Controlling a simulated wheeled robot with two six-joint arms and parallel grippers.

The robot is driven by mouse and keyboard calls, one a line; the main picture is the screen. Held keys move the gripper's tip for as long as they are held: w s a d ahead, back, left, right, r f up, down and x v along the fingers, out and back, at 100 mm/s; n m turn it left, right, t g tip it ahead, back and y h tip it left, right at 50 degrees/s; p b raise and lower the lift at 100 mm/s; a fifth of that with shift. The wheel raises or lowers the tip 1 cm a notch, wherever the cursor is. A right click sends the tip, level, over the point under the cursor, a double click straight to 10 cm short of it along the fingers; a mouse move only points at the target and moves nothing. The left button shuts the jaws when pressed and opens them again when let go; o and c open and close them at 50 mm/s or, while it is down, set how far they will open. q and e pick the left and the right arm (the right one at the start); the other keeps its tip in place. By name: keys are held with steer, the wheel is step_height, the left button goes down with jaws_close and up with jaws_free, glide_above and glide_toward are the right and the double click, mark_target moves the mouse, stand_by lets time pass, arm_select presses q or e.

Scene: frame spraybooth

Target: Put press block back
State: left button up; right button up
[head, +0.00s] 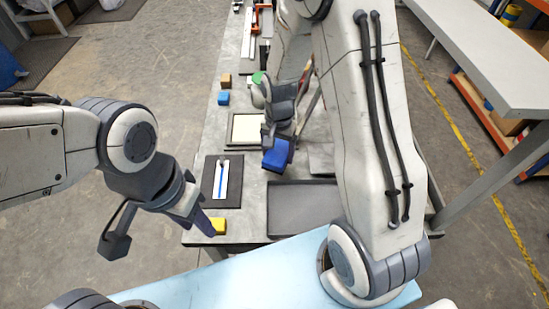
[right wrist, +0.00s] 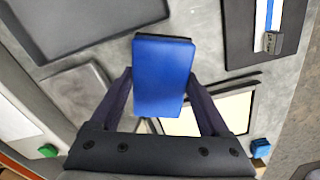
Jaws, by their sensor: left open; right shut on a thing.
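The blue press block (head: 277,154) is held by my right gripper (head: 280,138) above the table, near the front right of a cream panel in a dark frame (head: 245,129). In the right wrist view the block (right wrist: 162,75) sits between both fingers, with a dark layer at its far edge, and covers part of the cream panel (right wrist: 220,112). It is apart from the table surface. My left gripper (head: 160,235) is open and empty, with its fingers wide apart at the table's front left corner. One finger is close to a yellow block (head: 218,225).
A dark board (head: 235,185) with a white strip and blue line lies at front left. A dark shallow tray (head: 300,209) lies at front right, with a grey plate (head: 321,158) behind it. Small blue (head: 223,98) and brown (head: 225,80) cubes sit along the left edge.

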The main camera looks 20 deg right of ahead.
mark_target(274, 161)
steer(key=shift+w+a+f, duration=0.35)
steer(key=shift+a+f, duration=0.05)
step_height(274, 161, down, 3)
steer(key=shift+f+p, duration=0.15)
steer(key=shift+p, duration=0.35)
steer(key=shift+f, duration=0.25)
